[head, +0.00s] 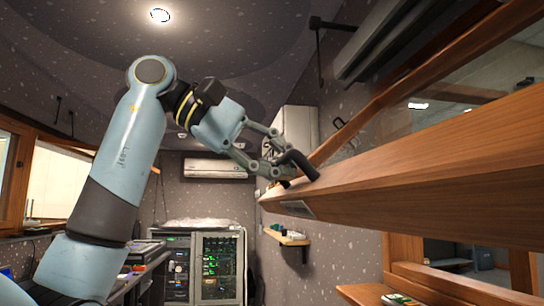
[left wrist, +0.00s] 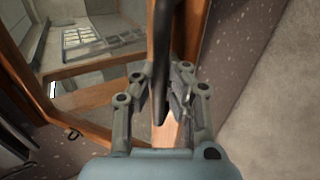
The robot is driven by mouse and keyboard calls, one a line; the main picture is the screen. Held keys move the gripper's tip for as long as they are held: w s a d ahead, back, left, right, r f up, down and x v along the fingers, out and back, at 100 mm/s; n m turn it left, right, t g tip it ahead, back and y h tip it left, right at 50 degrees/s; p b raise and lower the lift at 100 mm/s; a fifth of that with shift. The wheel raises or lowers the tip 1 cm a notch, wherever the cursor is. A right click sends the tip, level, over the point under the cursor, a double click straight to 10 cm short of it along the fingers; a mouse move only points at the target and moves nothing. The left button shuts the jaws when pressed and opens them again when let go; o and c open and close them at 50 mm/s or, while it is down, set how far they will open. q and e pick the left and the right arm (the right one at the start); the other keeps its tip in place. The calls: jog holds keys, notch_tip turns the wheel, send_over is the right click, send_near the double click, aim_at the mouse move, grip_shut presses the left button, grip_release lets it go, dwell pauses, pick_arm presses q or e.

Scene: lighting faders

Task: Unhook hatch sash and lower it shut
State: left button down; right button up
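The wooden hatch sash (head: 430,170) is raised on the right in the head view, its long bottom rail running toward the left. A dark curved handle (head: 297,160) sits at the rail's far end. My left gripper (head: 279,160) is at this handle, with its fingers on either side of it. In the left wrist view the dark handle bar (left wrist: 162,40) passes between the fingers of the left gripper (left wrist: 164,92), close to both pads. Whether the pads press on it is unclear. My right gripper is out of view. I cannot make out the hook for certain.
A dark bracket (head: 330,24) hangs from the ceiling at the upper right. A small wall shelf (head: 288,238) is below the rail. A wooden sill (head: 440,285) lies under the sash. Equipment racks (head: 205,265) stand at the back. The space under the rail looks clear.

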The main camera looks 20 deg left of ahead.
pick_arm(q)
jog(key=shift+w+d+f+b, duration=0.2)
jog(key=shift+d+f+b, duration=0.1)
jog(key=shift+f, duration=0.2)
jog(key=shift+w+d+f+b, duration=0.15)
jog(key=shift+w+d+f, duration=0.1)
jog(key=shift+f, duration=0.25)
jog(key=f+b, duration=0.1)
jog(key=w+d+f+b, duration=0.1)
jog(key=d+f+b, duration=0.1)
jog(key=shift+w+d+f+b, duration=0.2)
jog(key=shift+d+f+b, duration=0.05)
jog(key=shift+f+b, duration=0.1)
jog(key=f+b+x, duration=0.1)
jog(key=b+x, duration=0.4)
jog(key=x, duration=0.2)
jog(key=shift+s+a, duration=0.15)
